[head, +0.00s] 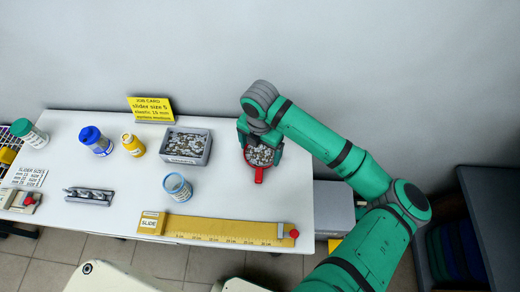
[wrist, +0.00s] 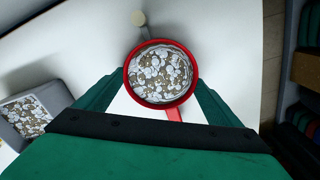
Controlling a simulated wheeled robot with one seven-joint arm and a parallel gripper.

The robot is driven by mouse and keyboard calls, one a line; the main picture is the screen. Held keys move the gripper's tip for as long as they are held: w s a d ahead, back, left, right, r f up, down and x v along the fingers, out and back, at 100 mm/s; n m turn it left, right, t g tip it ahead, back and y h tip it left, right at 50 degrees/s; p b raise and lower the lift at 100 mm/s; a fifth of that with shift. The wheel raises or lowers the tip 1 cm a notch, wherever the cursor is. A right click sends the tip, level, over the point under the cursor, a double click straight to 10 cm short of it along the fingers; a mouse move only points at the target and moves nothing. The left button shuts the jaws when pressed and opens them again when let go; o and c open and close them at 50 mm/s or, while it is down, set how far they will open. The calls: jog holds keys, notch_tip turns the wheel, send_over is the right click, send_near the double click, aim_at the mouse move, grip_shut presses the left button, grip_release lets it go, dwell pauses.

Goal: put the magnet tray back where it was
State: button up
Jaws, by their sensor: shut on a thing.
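The magnet tray (head: 258,172) is a round red dish with a short red handle, filled with small silvery pieces. It is at the right part of the white table in the head view. In the wrist view the tray (wrist: 129,88) sits between my two green fingers, its round rim showing whole. My gripper (head: 261,148) is shut on it from the two sides. The tray looks level; whether it touches the table or hangs just above it I cannot tell.
On the white table (head: 235,195), a grey bin (head: 205,158) of silvery pieces stands left of the tray. A clear blue-rimmed cup (head: 177,190) and a yellow ruler board (head: 220,229) lie nearer the front. A yellow job card (head: 151,108) stands at the back edge.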

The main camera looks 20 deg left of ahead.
aim_at(260, 154)
jog(key=o, duration=0.9)
jog(key=shift+o, duration=0.2)
notch_tip(260, 154, up, 12)
jog(key=shift+s, duration=0.1)
